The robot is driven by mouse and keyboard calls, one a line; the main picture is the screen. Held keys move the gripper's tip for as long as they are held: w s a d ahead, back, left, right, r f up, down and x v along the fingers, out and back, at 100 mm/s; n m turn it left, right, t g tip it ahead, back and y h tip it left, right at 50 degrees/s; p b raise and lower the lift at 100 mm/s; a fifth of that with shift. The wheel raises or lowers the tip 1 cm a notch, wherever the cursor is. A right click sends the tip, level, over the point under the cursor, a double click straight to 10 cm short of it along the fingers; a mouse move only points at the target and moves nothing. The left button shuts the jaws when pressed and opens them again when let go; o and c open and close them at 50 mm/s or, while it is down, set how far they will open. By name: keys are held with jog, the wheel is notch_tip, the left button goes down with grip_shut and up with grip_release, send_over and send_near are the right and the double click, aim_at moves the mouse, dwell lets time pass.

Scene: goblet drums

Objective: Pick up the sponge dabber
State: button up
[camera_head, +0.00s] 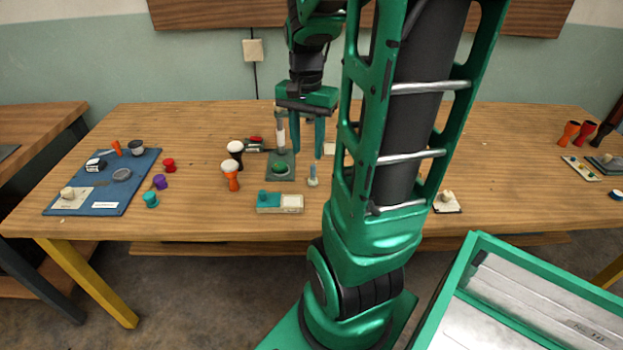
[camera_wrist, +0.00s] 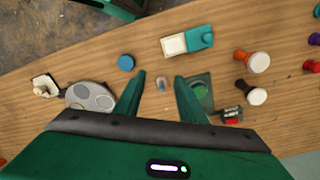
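A small upright thing with a pale blue stem and a beige base, which looks like the sponge dabber (camera_head: 313,177), stands on the wooden table. In the wrist view the dabber (camera_wrist: 161,84) shows from above, in the gap between my fingers. My gripper (camera_head: 307,152) is green, points down and is open and empty. Its fingertips appear above the dabber and apart from it. In the wrist view my gripper (camera_wrist: 160,76) has one finger on each side of the dabber.
A green press-like stand (camera_head: 280,167) is close left of the dabber. A teal-and-cream block (camera_head: 280,202) lies in front. Goblet drums (camera_head: 231,175) stand further left, near a blue mat (camera_head: 120,188). In the wrist view, a grey palette (camera_wrist: 90,96) and blue disc (camera_wrist: 126,62) lie left.

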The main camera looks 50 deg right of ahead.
aim_at(313, 165)
jog(key=w+d+m, duration=0.1)
jog(key=d, duration=0.1)
jog(key=w+d+f+m, duration=0.1)
jog(key=d, duration=0.1)
jog(key=w+d+f+m, duration=0.1)
jog(key=d, duration=0.1)
jog(key=shift+w+f+m, duration=0.15)
jog(key=shift+w+m, duration=0.15)
jog(key=shift+m, duration=0.1)
jog(key=shift+f, duration=0.35)
notch_tip(313, 165, down, 5)
jog(key=shift+r, duration=0.1)
jog(key=shift+s+d+f, duration=0.1)
jog(key=shift+f, duration=1.2)
jog(key=shift+s+d+f, duration=0.1)
jog(key=shift+f, duration=1.2)
jog(key=shift+c, duration=0.2)
grip_shut()
